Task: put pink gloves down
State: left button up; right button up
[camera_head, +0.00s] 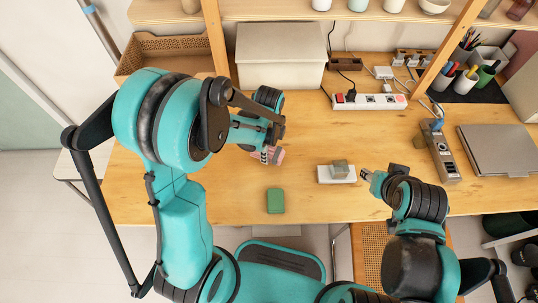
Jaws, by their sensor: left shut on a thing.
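The pink gloves (279,156) show as a small pink patch at the fingertips of my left gripper (268,152). My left gripper is shut on them over the left part of the wooden table (320,205). The arm and gripper hide most of the gloves, and I cannot tell whether they touch the table. My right gripper (368,176) is over the table's right part, near a white block. Its fingers are too small to show whether they are open or shut.
A green block (276,200) lies in front of the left gripper. A grey cube (340,168) sits on a white block (326,175).

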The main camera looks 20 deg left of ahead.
pick_arm(q)
jog(key=shift+f+b, duration=0.5)
jog(key=shift+f, duration=1.05)
jog(key=o, duration=1.1)
jog(key=shift+f, duration=0.1)
